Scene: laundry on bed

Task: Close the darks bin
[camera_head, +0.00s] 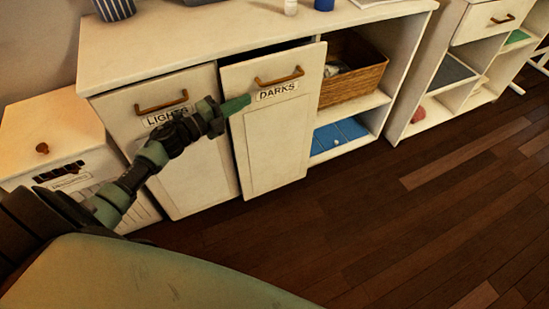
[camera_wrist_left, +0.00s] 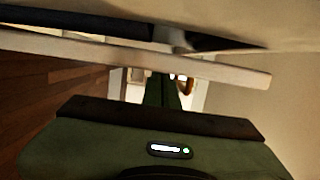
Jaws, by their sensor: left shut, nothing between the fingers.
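The darks bin (camera_head: 272,130) is a white tilt-out front with a brass handle and a "DARKS" label, in the middle of the head view. Its top edge leans out from the cabinet, leaving a dark gap behind it. The lights bin (camera_head: 185,170), left of it, has a similar handle and looks flush. My left gripper (camera_head: 240,104) is shut and empty, its tip at the upper left of the darks front, beside the label. I cannot tell if it touches. In the left wrist view, the shut fingers (camera_wrist_left: 160,92) point at a pale panel edge (camera_wrist_left: 150,62). My right gripper is not in view.
The cabinet top (camera_head: 180,45) holds a striped cup (camera_head: 115,8) and small bottles. A wicker basket (camera_head: 352,75) and blue folded cloth (camera_head: 338,136) sit in shelves to the right. A white hamper (camera_head: 60,150) stands left. The wood floor (camera_head: 400,220) is clear.

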